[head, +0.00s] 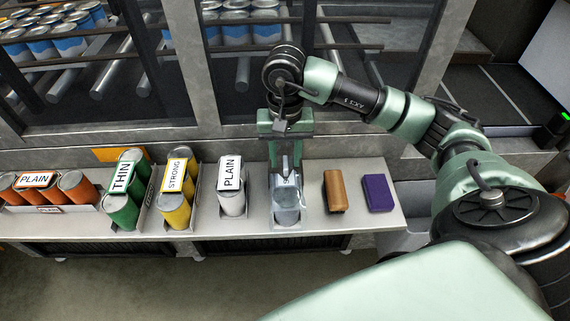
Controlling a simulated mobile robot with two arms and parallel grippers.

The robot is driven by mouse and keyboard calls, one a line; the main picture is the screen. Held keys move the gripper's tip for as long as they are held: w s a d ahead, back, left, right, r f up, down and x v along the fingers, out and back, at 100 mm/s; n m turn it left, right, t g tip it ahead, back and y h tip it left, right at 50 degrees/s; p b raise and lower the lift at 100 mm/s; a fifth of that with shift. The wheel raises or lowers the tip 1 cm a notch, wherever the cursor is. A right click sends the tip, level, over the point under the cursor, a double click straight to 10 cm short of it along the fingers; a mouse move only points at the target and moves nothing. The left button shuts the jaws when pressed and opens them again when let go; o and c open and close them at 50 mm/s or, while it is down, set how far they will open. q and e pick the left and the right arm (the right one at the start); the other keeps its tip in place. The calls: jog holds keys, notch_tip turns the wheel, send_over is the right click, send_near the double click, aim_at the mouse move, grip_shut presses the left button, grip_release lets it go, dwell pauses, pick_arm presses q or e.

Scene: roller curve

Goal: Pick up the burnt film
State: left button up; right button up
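My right gripper (284,172) points down over a grey holder on the pale shelf, right of the white cans. A silvery, film-like thing (286,192) sits in that holder, just under the fingertips; I cannot tell whether it is the burnt film or whether the fingers touch it. The fingers look narrow and close together, but the wrist and hand hide the gap between them. A tan-brown block (335,191) and a purple block (378,193) lie on the shelf to the right of the holder. My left gripper is not in view.
The shelf (255,222) also holds white cans (232,203), yellow cans (175,212), green cans (121,211) and orange cans (78,186) with label cards, in trays to the left. Glazed frames with blue-banded cans (70,47) on rollers stand behind.

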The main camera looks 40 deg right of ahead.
jog(key=shift+s+f, duration=0.1)
jog(key=shift+f, duration=0.15)
grip_shut()
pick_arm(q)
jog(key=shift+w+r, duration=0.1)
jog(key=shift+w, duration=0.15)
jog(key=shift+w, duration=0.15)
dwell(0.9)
